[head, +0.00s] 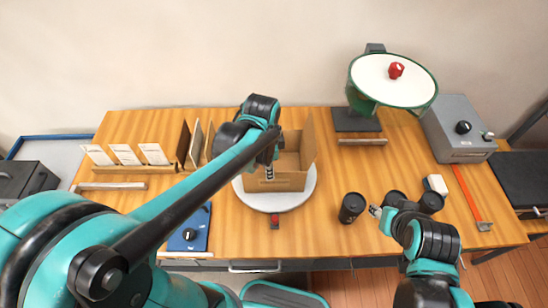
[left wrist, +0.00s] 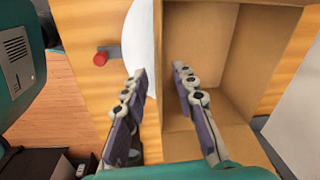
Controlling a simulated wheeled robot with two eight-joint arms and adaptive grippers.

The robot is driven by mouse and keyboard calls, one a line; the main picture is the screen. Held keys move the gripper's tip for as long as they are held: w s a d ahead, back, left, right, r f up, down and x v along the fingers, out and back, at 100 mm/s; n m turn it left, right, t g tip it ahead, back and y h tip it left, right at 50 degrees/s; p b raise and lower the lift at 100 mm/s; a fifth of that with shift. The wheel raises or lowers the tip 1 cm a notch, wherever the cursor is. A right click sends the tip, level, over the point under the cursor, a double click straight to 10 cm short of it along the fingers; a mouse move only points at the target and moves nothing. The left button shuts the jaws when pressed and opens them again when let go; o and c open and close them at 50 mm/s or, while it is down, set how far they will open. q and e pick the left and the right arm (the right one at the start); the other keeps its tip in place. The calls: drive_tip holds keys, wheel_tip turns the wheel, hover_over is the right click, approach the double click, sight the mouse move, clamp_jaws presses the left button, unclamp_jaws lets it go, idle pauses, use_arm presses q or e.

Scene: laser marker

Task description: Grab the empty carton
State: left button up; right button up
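The carton (head: 273,184) is an open-topped brown cardboard box, upright and empty, on a white round plate (head: 259,204). My left gripper (head: 269,173) is at the carton's front left, seen from above in the head view. In the left wrist view its two fingers (left wrist: 157,72) are apart, one on each side of a wall of the carton (left wrist: 212,60). One finger is over the inside and the other is outside; I cannot tell whether either touches the cardboard. My right gripper (head: 376,211) is beside a black cup (head: 352,207), too small to read clearly.
More black cups (head: 431,202) and a small white block (head: 436,184) stand at right. Behind are a green-rimmed white disc (head: 390,85) on a stand and a grey box (head: 458,130). Cards (head: 125,154) stand at left. A red knob (head: 275,221) is at the plate's front.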

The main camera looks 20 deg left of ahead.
use_arm(q)
drive_tip(key=shift+w+d+f+m+g, duration=0.25)
drive_tip(key=shift+w+m+g, duration=0.1)
drive_tip(key=shift+m, duration=0.25)
drive_tip(key=shift+m+g, duration=0.25)
drive_tip(key=shift+m, duration=0.35)
drive_tip(key=f, duration=0.3)
drive_tip(key=f+b, duration=0.1)
drive_tip(key=f, duration=0.2)
drive_tip(key=d+f+b, duration=0.1)
drive_tip(key=f, duration=0.1)
drive_tip(key=shift+w+f, duration=0.1)
drive_tip(key=shift+f, duration=0.3)
drive_tip(key=shift+c, duration=0.3)
clamp_jaws()
